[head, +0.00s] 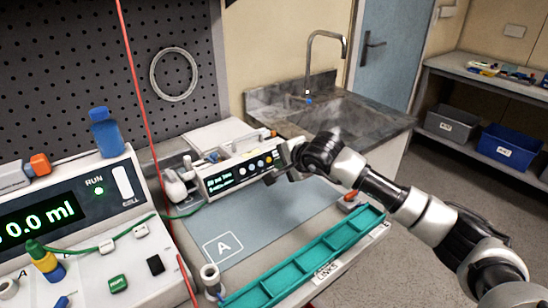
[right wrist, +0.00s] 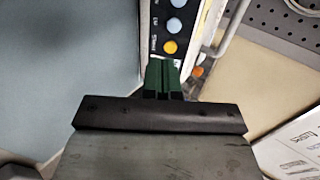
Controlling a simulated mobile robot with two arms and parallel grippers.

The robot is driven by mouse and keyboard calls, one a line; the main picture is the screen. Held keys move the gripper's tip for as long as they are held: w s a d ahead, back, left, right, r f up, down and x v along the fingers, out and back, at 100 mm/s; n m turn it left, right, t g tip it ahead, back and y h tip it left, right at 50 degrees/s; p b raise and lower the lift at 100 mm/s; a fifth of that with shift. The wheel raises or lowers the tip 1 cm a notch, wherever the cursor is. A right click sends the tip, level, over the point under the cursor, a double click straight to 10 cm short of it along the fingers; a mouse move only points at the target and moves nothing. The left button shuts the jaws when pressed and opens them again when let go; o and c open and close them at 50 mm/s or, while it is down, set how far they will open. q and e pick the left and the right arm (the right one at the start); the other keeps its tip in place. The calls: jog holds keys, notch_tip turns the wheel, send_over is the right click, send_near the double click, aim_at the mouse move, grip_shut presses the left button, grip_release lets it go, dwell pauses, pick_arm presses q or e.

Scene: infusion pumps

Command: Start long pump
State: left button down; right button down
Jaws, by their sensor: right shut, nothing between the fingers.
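A long white pump (head: 225,181) with a dark front panel, a lit display and a row of small round buttons stands at the back of the bench mat. I take it to be the long pump. My right gripper (head: 272,176) is at the right end of its panel, shut and empty. In the right wrist view, the green fingertips (right wrist: 163,72) lie close to the panel (right wrist: 172,10), just below a yellow button (right wrist: 170,47) in the picture. Blue buttons (right wrist: 175,26) show above it. I cannot tell whether the fingertips touch the panel. My left gripper is out of view.
A larger unit (head: 75,225) with a "0.0 ml" display and green RUN light stands at the left, a blue bottle (head: 105,133) on top. A teal tray (head: 300,262) lies along the front edge. The blue-grey mat (head: 265,225) is mostly clear. A sink (head: 340,110) is behind.

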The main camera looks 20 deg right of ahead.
aim_at(269, 161)
jog(key=shift+w+a+f, duration=0.2)
jog(key=shift+w, duration=0.35)
jog(key=shift+w+a+f, duration=0.15)
jog(key=shift+w+a, duration=0.05)
jog(key=shift+w, duration=0.35)
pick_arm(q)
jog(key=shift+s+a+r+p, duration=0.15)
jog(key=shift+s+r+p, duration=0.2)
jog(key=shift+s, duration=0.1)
pick_arm(e)
jog(key=shift+w+a+f, duration=0.2)
jog(key=shift+w+f, duration=0.1)
jog(key=shift+w, duration=0.3)
